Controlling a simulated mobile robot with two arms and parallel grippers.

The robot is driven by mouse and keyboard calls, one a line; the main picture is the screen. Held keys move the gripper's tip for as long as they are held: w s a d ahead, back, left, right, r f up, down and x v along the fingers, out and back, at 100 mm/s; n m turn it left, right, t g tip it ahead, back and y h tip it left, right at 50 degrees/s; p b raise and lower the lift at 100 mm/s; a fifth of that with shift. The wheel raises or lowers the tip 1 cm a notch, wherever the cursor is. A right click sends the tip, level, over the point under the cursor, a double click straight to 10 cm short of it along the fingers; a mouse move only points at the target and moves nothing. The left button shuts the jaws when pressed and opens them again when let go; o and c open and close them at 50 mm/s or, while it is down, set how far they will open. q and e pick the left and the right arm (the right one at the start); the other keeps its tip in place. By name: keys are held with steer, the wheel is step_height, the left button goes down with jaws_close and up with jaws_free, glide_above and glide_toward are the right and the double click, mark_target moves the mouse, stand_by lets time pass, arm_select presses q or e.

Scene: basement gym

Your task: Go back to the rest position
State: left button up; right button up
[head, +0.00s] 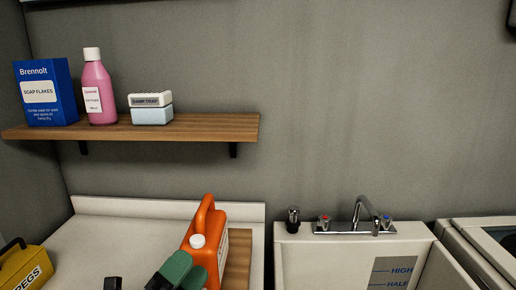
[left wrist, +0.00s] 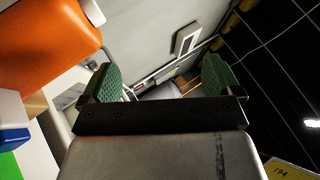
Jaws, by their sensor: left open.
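My left gripper (head: 174,272) shows at the bottom edge of the head view, its green-padded tip in front of the lower part of an orange jug. In the left wrist view the left gripper (left wrist: 162,80) has its two green pads wide apart, with nothing between them. The orange jug (head: 205,222) has a white cap and stands upright on the counter; an orange surface also shows close by at the upper left of the left wrist view (left wrist: 45,35). Whether pad and jug touch is not clear. My right gripper is not in view.
The white counter (head: 90,235) holds a yellow pegs container (head: 25,268) at left. Above it, a wooden shelf (head: 195,128) carries a blue soap flakes box (head: 45,92), a pink bottle (head: 97,90) and a damp trap (head: 151,108). A sink (head: 300,255) with a tap stands right.

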arm_select(q)
steer(key=s+a+f+n+g+y, duration=0.1)
steer(key=a+f+n+y, duration=0.2)
steer(key=f+n+y, duration=0.1)
steer(key=s+a+f+n+g+y, duration=0.1)
steer(key=a+f+n+y, duration=0.2)
steer(key=n, duration=0.6)
steer(key=s+a+f+n+g+y, duration=0.1)
steer(key=s+a+f+n+y, duration=0.1)
steer(key=f+n+y, duration=0.5)
steer(key=shift+s+a+y, duration=0.1)
steer(key=shift+a+y, duration=0.4)
steer(key=shift+a, duration=0.1)
steer(key=s+d+f+n+g+h, duration=0.1)
steer(key=s+f+n+g, duration=0.2)
steer(key=s+f+g, duration=0.45)
steer(key=s+f+n+g, duration=0.3)
steer(key=s+f+g, duration=0.15)
steer(key=s, duration=0.65)
step_height(320, 180, down, 25)
steer(key=g, duration=0.1)
steer(key=s+a+f+g, duration=0.1)
steer(key=s+a+f, duration=0.2)
steer(key=s+f, duration=1.3)
steer(key=shift+s+f+g, duration=0.15)
steer(key=shift+f+g, duration=0.15)
steer(key=shift+f, duration=0.05)
